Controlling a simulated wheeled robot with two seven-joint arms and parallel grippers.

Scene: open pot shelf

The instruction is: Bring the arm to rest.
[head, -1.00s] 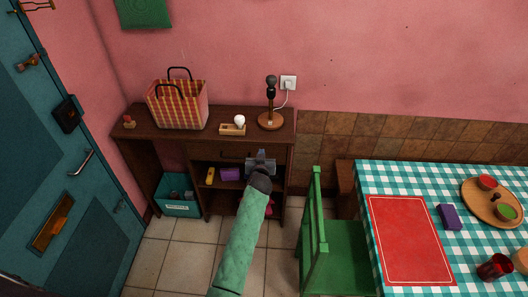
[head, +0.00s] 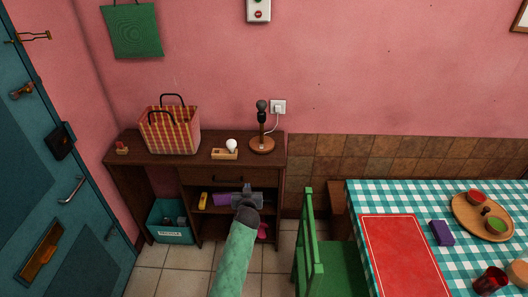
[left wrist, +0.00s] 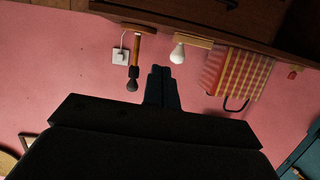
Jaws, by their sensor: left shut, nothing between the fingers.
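My left arm (head: 234,258), in a green sleeve, reaches up from the bottom of the head view. Its gripper (head: 247,189) is shut and empty, in front of the brown cabinet (head: 187,165), just below the drawer, and hides part of the open shelf. In the left wrist view, which is upside down, the two dark fingers (left wrist: 161,72) lie together with nothing between them. My right gripper is in no view.
The cabinet top carries a checked bag (head: 170,132), a light bulb (head: 231,145) on a wooden block and a lamp (head: 262,128). A green chair (head: 335,268) and a table with a checked cloth (head: 390,195) stand to the right. A teal door (head: 55,170) is at left.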

